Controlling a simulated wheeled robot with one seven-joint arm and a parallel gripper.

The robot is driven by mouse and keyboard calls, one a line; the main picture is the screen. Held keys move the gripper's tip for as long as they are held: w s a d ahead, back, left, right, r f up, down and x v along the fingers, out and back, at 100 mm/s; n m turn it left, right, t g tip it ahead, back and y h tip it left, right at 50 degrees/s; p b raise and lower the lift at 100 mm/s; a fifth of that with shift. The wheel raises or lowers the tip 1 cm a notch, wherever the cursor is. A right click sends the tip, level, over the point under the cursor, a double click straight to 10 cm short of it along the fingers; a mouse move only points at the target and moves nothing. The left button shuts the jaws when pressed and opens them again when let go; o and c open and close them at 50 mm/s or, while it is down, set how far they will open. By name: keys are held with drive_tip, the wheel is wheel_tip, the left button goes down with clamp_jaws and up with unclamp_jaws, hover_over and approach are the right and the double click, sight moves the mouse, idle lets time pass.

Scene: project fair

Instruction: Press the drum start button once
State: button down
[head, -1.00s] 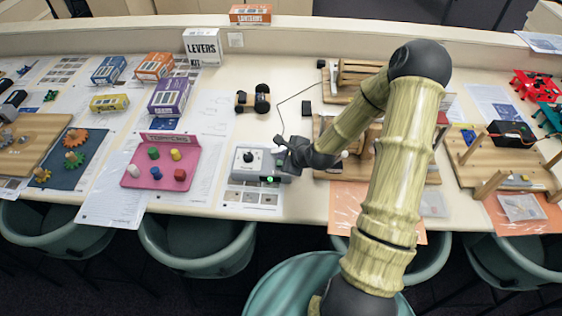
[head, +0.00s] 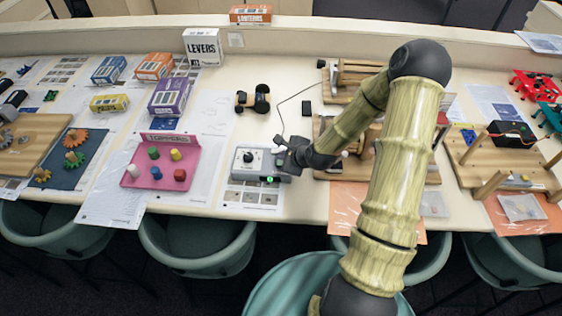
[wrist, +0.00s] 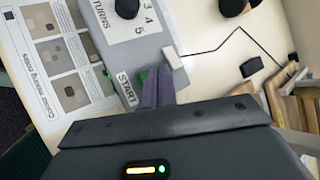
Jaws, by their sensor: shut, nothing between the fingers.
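In the wrist view the control box (wrist: 148,52) shows a TURNS dial panel and a START label. A green button edge (wrist: 143,75) shows beside that label, mostly hidden by my fingers. My gripper (wrist: 158,84) is shut and empty, its fingertips over the button. I cannot tell whether they touch it. In the head view my gripper (head: 279,150) is at the box's right side.
Wooden drum stands (head: 356,78) are to the right of the box, beside my arm. A pink tray (head: 150,184) with coloured toppers lies to the left. A black cable (wrist: 215,46) runs from the box across the table. A printed sheet (wrist: 58,67) lies beside the box.

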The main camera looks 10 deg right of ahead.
drive_tip(key=shift+f, duration=0.1)
drive_tip(key=shift+f, duration=0.35)
